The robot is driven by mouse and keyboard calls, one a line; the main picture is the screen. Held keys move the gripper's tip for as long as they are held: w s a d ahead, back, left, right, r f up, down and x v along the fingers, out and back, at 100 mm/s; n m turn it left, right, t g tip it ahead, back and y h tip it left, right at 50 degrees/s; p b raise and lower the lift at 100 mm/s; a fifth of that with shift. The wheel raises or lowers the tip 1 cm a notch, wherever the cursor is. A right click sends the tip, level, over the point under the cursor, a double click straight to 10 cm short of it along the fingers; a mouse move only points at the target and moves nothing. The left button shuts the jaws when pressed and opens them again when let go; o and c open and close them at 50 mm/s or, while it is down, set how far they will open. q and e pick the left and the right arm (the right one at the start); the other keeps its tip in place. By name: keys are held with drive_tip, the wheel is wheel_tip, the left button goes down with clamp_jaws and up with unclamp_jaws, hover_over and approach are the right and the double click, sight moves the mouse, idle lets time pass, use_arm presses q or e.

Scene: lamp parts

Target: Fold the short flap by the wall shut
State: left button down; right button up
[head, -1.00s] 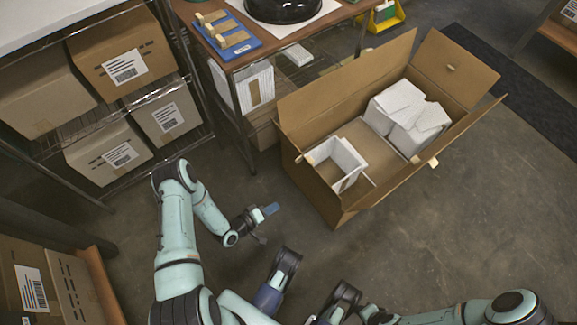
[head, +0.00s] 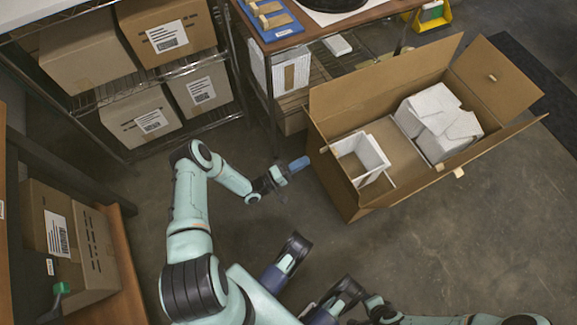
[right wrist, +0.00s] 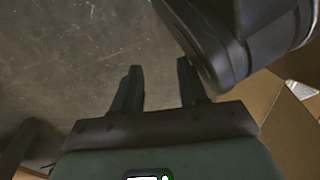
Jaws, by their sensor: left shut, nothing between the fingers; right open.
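The large open cardboard box (head: 350,197) stands on the floor right of centre in the head view. A short flap (head: 510,88) at its far right end stands open, tilted outward. Long flaps (head: 375,88) along both sides are also open. No wall shows, and I cannot clearly see a short flap at the near left end. My left gripper (head: 297,164) is shut and empty, just left of the box's near end, apart from it. My right gripper (right wrist: 158,88) is open and empty in the right wrist view, above the floor; its fingers cannot be made out in the head view.
White packing pieces (head: 440,120) and a white square insert (head: 360,157) lie inside the box. A wooden-topped table (head: 345,22) stands behind it. A wire shelf with cartons (head: 150,121) is at upper left. Floor (head: 470,240) in front of the box is clear.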

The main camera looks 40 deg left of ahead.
use_arm(q)
drive_tip(key=shift+x, duration=2.2)
use_arm(e)
drive_tip(key=shift+s+d+f+g, duration=0.1)
drive_tip(key=shift+s+f+g, duration=0.2)
drive_tip(key=shift+s+f, duration=0.25)
use_arm(q)
drive_tip(key=shift+r, duration=0.1)
use_arm(e)
drive_tip(key=shift+r, duration=0.15)
